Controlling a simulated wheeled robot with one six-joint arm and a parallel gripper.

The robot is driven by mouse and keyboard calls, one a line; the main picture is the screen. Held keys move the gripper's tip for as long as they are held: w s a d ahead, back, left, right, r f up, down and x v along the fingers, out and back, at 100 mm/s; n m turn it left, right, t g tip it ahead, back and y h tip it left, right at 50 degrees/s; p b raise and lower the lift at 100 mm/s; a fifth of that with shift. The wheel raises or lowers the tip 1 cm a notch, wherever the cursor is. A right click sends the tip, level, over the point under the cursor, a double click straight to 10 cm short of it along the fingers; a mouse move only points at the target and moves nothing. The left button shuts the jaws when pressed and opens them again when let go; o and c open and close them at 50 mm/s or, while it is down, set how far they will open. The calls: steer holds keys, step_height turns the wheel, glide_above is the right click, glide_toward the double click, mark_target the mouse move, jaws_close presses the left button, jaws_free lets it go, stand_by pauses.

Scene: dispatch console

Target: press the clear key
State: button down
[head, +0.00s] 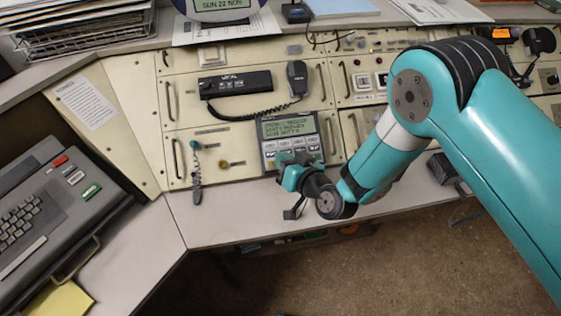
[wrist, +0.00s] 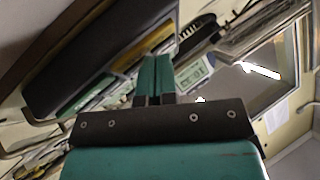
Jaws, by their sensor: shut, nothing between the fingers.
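A grey keypad unit with a lit green text display (head: 287,128) stands on the console's front panel in the head view. A row of pale keys (head: 312,142) shows below the display. Their labels are too small to read, so I cannot tell which is the clear key. My gripper (head: 284,158) is in front of the unit's lower left part and hides some of its keys. I cannot tell whether it touches them. In the wrist view my gripper's two teal fingers (wrist: 155,72) are together, with nothing between them.
A black radio unit (head: 235,84) with a corded handset (head: 298,76) is above the keypad unit. A keyboard terminal (head: 45,215) stands at the left. The desk ledge below the panel (head: 225,215) is mostly clear.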

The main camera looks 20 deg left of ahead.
stand_by(0.6)
steer(key=shift+s+d+r, duration=0.15)
steer(key=shift+s+r, duration=0.15)
steer(key=shift+r, duration=0.2)
steer(key=r, duration=0.1)
steer(key=s+d+r, duration=0.1)
steer(key=r, duration=0.1)
steer(key=s+r, duration=0.1)
steer(key=shift+s+d+r, duration=0.15)
steer(key=shift+d, duration=0.05)
stand_by(0.9)
step_height(320, 180, up, 8)
steer(key=p, duration=0.6)
